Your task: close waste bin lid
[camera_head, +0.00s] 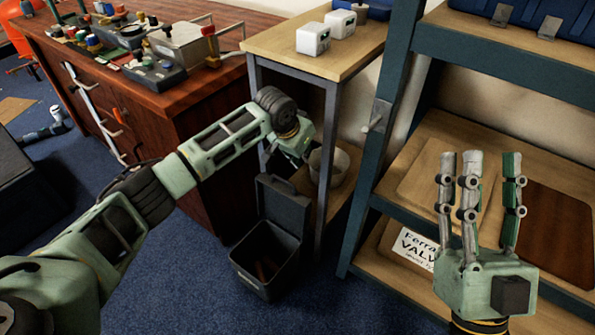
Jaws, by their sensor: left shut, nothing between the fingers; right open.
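The dark grey waste bin (265,268) stands on the blue carpet in front of the small side table. Its lid (283,207) is open and stands roughly upright at the back of the bin. My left gripper (292,158) is above and behind the raised lid, near the side table's leg. Its fingers are small and partly hidden in the view; they are shut and hold nothing. I cannot tell whether they touch the lid. My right gripper (481,165) is open and empty, fingers pointing up, in front of the shelf unit.
A wooden cabinet (190,125) with tools on top stands left of the bin. The side table (325,58) carries white boxes; a pale round container (328,165) sits on its lower shelf. The blue-framed shelf unit (384,130) is at right. Carpet in front of the bin is clear.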

